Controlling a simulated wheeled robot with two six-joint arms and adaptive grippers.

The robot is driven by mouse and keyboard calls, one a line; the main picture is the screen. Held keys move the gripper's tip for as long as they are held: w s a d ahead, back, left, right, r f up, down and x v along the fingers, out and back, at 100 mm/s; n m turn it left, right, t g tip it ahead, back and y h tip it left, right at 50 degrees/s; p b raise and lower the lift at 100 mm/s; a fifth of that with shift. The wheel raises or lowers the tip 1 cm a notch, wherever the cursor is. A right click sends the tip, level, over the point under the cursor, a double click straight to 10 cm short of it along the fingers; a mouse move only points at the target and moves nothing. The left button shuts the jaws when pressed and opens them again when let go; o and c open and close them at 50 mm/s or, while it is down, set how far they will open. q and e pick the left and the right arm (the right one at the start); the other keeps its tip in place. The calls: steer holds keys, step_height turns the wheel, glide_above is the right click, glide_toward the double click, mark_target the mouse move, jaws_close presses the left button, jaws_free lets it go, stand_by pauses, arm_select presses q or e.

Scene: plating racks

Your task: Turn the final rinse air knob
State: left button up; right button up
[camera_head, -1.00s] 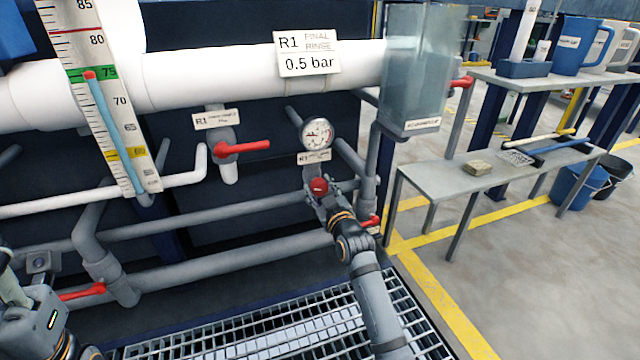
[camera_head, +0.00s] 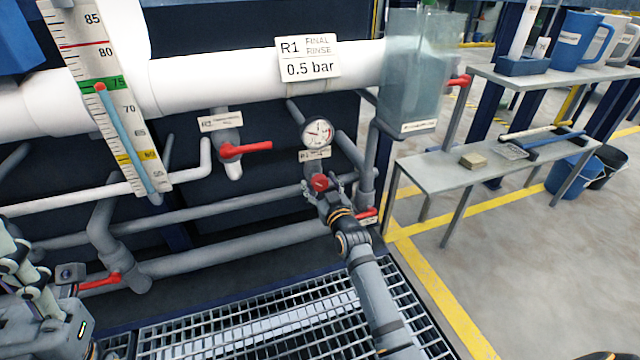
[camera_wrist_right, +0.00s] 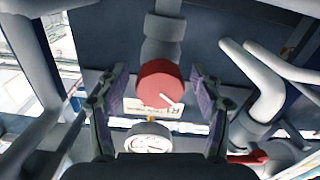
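The red round knob (camera_head: 319,182) sits below a round pressure gauge (camera_head: 317,132) on the grey pipework. My right gripper (camera_head: 324,188) is at the knob from below. In the right wrist view, the knob (camera_wrist_right: 161,83) lies between the two spread fingers, with a gap on each side, so the gripper (camera_wrist_right: 158,92) is open around it. The gauge (camera_wrist_right: 149,138) shows upside down below the knob there. My left gripper (camera_head: 14,258) is partly in view at the lower left edge; its opening is unclear.
A red lever (camera_head: 246,149) is left of the gauge, and another red lever (camera_head: 366,215) is close to the right gripper. A white pipe carries the sign R1 FINAL RINSE 0.5 bar (camera_head: 308,59). A bench (camera_head: 440,172) stands at right. Floor grating (camera_head: 260,322) lies below.

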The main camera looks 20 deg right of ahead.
steer(key=s, duration=1.2)
steer(key=shift+d, duration=0.2)
